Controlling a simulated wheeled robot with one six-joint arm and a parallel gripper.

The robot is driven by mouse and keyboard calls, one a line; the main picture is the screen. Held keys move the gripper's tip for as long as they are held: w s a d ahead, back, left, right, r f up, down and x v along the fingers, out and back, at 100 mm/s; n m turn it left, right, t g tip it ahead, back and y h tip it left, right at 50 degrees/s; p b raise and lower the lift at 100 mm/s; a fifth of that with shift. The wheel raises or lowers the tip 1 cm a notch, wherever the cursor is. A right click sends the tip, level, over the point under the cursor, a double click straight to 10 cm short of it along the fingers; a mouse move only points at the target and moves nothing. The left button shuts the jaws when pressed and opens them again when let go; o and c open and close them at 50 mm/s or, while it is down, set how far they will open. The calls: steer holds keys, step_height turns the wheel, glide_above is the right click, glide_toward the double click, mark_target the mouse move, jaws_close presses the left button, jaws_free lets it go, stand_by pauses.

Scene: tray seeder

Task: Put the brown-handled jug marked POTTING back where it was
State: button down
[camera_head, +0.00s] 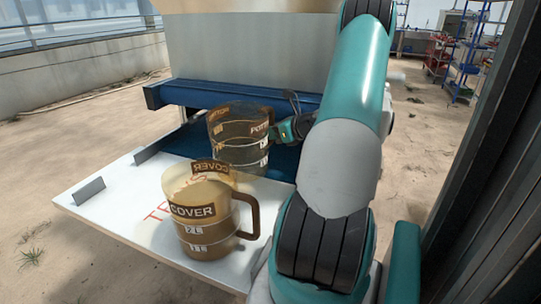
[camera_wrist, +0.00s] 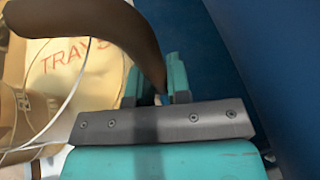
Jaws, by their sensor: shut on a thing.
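The POTTING jug (camera_head: 238,150) is clear amber with a brown label, upright over the dark blue surface at the back of the white board. My gripper (camera_head: 285,131) is at its right side, shut on its brown handle. In the wrist view the curved handle (camera_wrist: 128,32) runs down between the fingers (camera_wrist: 160,94). I cannot tell whether the jug's base touches the surface; the COVER jug hides its lower front. The COVER jug (camera_head: 207,225), similar with a brown handle on its right, stands upright on the board in front.
The white board (camera_head: 110,205) carries red lettering, partly hidden, and a small grey upright plate (camera_head: 89,190) at its left. A blue beam (camera_head: 190,93) and a pale panel (camera_head: 245,45) stand behind the jugs. A dark post (camera_head: 470,150) rises at right. The board's left part is clear.

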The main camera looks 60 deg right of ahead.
steer(key=shift+f, duration=3.55)
steer(key=c, duration=1.1)
jaws_free()
steer(key=shift+f, duration=0.1)
steer(key=v, duration=1.2)
steer(key=shift+a+b, duration=0.1)
steer(key=shift+b, duration=0.2)
